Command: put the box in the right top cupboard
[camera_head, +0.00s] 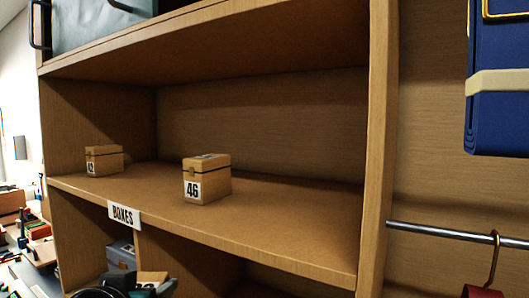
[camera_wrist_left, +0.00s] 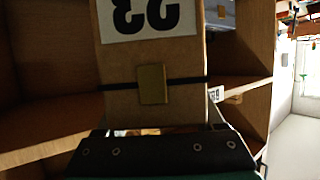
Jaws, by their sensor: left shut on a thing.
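A tan box (camera_wrist_left: 152,62) with a dark band, a brass clasp and an upside-down label reading 23 fills the middle of the left wrist view. My left gripper (camera_wrist_left: 157,130) is shut on it. In the head view my left gripper (camera_head: 138,286) shows at the bottom left, in front of the lower compartment, and only part of the held box (camera_head: 152,277) shows. A small box labelled 46 (camera_head: 207,180) stands on the shelf (camera_head: 275,215) of the cupboard above. A second small box (camera_head: 104,160) stands at its left end. My right gripper is not in view.
A BOXES sign (camera_head: 124,215) is on the shelf's front edge. A grey box (camera_head: 120,254) sits below it. The shelf is clear right of box 46. A thick upright panel (camera_head: 378,150) bounds it. A metal rail (camera_head: 455,235) and a blue case (camera_head: 498,115) are at right.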

